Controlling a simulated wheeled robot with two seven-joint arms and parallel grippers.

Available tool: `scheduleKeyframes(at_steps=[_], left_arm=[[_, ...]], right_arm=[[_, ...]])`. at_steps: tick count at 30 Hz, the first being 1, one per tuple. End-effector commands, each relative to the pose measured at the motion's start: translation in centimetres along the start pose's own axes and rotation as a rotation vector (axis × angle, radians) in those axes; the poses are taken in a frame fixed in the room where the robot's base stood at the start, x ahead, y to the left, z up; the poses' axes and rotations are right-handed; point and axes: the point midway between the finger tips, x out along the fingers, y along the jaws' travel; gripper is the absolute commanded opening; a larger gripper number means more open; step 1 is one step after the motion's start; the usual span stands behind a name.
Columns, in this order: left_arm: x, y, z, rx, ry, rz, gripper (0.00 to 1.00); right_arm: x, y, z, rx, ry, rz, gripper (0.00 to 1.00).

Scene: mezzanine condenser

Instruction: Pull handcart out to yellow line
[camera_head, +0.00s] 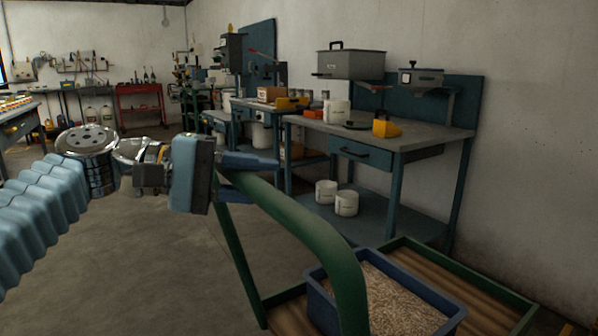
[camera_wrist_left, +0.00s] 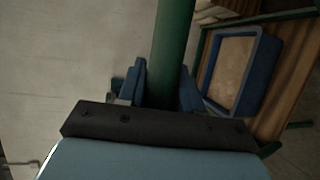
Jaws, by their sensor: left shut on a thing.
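The handcart (camera_head: 484,276) has a green frame and a wooden slatted bed, at the lower right of the head view. Its green tubular handle (camera_head: 300,226) rises and bends toward the left. My left gripper (camera_head: 234,166) is shut on the upper part of this handle. In the left wrist view the green bar (camera_wrist_left: 172,50) runs between the two blue fingers (camera_wrist_left: 160,88). The cart's wheels are out of view. My right gripper is not in view.
A blue bin (camera_head: 436,298) of pale granules stands on the cart bed. A workbench (camera_head: 420,138) with a drawer stands behind the cart, with white tubs (camera_head: 346,203) on its lower shelf. A wall is at the right. Bare concrete floor (camera_head: 150,260) lies open at the left.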

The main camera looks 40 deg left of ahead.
Motion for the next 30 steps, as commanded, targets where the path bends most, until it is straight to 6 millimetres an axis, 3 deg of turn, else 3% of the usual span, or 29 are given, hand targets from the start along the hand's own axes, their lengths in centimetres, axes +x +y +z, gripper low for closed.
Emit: scheduleKeyframes(at_steps=[3, 9, 26, 27, 30], left_arm=[[-2.0, -0.6, 0.9, -0.001, -0.001, -0.004, 0.00], [-4.2, -1.1, 1.8, 0.000, -0.002, -0.004, 0.00], [-5.2, -1.3, 2.2, -0.002, -0.003, -0.006, 0.00], [-5.2, -1.3, 2.2, -0.002, -0.003, -0.006, 0.37], [-5.2, -1.3, 2.2, -0.001, -0.002, -0.004, 0.53]], right_arm=[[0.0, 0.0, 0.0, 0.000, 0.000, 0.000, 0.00], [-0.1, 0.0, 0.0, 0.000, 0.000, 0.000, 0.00], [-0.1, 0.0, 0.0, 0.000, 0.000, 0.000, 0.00], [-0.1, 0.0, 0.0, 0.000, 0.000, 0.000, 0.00], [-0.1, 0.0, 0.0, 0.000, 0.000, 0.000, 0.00]])
